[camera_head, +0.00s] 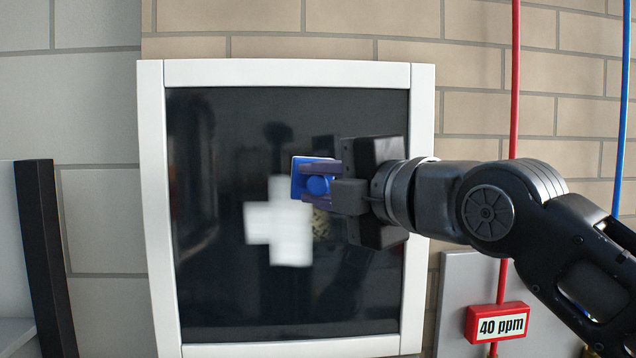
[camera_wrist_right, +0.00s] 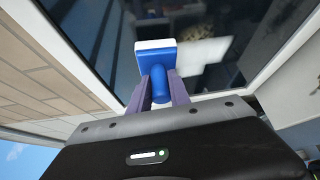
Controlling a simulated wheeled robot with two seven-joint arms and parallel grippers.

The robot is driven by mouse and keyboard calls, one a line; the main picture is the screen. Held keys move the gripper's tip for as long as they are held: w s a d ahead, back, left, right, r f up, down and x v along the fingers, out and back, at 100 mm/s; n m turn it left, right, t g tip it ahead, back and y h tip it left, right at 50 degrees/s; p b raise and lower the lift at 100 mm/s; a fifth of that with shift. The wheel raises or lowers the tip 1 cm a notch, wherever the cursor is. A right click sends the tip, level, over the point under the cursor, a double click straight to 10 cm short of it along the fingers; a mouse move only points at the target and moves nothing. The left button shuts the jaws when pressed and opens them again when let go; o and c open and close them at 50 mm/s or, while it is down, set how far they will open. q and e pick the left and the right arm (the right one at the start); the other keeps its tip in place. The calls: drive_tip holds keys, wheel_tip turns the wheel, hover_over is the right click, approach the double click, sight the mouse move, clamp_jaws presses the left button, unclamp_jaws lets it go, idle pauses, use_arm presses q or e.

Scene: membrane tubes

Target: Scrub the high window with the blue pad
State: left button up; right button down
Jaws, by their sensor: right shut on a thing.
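The high window (camera_head: 290,310) is a dark glass pane in a white frame on the brick wall. A white, blocky cross-like patch (camera_head: 290,240) shows on the glass, and it also shows in the right wrist view (camera_wrist_right: 200,57). My right gripper (camera_head: 322,184) is shut on the blue pad (camera_head: 299,181) by its rounded blue handle. In the right wrist view the pad (camera_wrist_right: 154,60) has a white face layer turned toward the glass. The pad is in front of the patch's upper right; whether it touches the glass I cannot tell. My left gripper is out of view.
A red pipe (camera_head: 515,75) and a blue pipe (camera_head: 623,120) run down the wall at the right. A red "40 ppm" sign (camera_head: 498,322) hangs below my right arm. A dark-edged panel (camera_head: 45,260) stands at the left.

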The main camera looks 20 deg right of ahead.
drive_tip(key=shift+w+d, duration=0.2)
drive_tip(key=shift+w, duration=0.7)
idle(0.4)
idle(1.5)
drive_tip(key=shift+w+f+b, duration=0.1)
drive_tip(key=shift+f+b, duration=1.35)
drive_tip(key=shift+f, duration=0.05)
drive_tip(key=shift+f+b, duration=1.4)
drive_tip(key=shift+f+b, duration=1.45)
